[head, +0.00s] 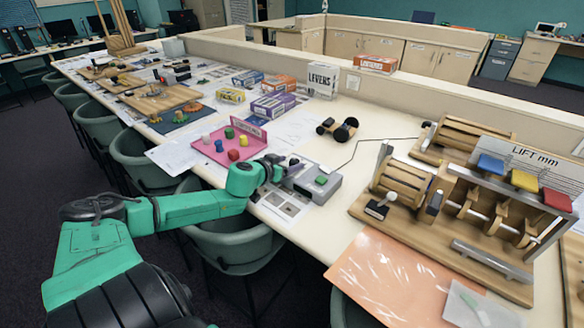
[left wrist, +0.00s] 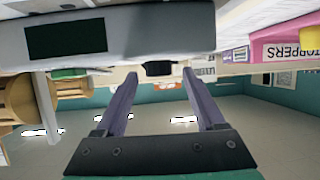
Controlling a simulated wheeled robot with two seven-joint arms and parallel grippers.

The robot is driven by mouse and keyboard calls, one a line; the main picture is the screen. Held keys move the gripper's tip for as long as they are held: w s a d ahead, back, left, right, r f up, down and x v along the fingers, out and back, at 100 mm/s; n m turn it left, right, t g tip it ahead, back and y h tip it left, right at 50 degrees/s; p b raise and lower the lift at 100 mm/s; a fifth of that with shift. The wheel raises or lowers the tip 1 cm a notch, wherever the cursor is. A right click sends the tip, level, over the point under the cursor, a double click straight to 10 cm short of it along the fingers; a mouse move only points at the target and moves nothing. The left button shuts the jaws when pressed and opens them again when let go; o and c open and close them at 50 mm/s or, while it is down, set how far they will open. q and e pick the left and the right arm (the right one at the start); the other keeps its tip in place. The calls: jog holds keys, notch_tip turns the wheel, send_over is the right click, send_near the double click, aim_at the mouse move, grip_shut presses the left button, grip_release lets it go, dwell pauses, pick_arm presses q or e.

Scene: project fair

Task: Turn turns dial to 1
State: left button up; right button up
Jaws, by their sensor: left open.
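A grey control box (head: 326,190) with a green button (head: 321,180) on top stands on the table in the head view. In the left wrist view the picture is upside down, and the grey box (left wrist: 165,32) shows a dark screen (left wrist: 66,38) on its face. A small black dial (left wrist: 158,69) sticks out from the box there; its markings cannot be read. My left gripper (head: 281,171) is at the left side of the box. In the left wrist view its fingers (left wrist: 159,76) are open, one on each side of the dial, with gaps visible. My right gripper is not in view.
A pink tray (head: 214,152) with coloured pegs lies left of the box. A wooden lift rig (head: 450,262) stands to the right, and a wheeled cart (head: 338,128) behind. A black cable (head: 372,139) runs from the box. Chairs line the table's front edge.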

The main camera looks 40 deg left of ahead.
pick_arm(q)
jog(key=shift+x, duration=0.85)
jog(key=shift+d+r, duration=0.1)
